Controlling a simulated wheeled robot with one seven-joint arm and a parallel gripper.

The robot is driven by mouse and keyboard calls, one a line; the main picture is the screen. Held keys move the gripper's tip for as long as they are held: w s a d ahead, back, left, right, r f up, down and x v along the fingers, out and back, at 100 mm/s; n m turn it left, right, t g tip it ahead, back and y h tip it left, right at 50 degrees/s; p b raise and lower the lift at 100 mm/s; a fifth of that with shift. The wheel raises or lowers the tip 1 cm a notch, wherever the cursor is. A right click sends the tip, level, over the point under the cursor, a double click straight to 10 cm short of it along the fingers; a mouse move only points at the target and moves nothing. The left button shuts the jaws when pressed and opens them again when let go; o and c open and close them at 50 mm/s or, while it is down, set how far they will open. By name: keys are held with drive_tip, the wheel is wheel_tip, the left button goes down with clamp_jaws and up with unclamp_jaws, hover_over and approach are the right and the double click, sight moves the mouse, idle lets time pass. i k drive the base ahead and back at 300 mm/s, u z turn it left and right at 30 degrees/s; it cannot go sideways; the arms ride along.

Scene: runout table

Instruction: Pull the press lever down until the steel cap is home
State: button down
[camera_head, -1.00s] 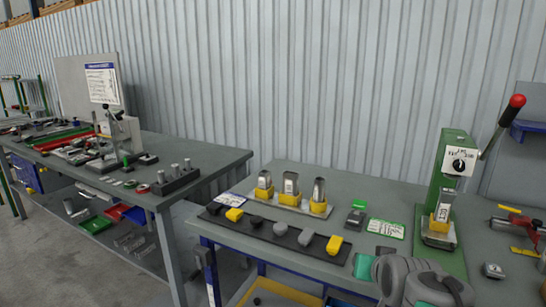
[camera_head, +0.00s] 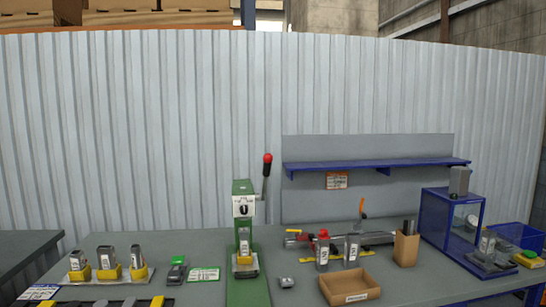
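The green press (camera_head: 243,205) stands upright near the middle of the table. Its lever (camera_head: 265,182) rises on the right side, nearly upright, with a red knob (camera_head: 267,158) at the top. A steel piece, seemingly with the cap, stands in a yellow holder (camera_head: 244,262) under the press head. Whether the cap is seated is too small to tell. My gripper is not in view.
Several steel pieces in yellow holders stand on a plate (camera_head: 87,279) at left. A cardboard tray (camera_head: 349,288) and a cardboard box (camera_head: 406,247) are right of the press. A blue-framed stand (camera_head: 452,222) is further right. A blue shelf (camera_head: 376,167) hangs behind.

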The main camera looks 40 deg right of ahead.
sight(268, 158)
drive_tip(key=z, duration=1.85)
drive_tip(key=i, duration=1.1)
drive_tip(key=u, duration=1.3)
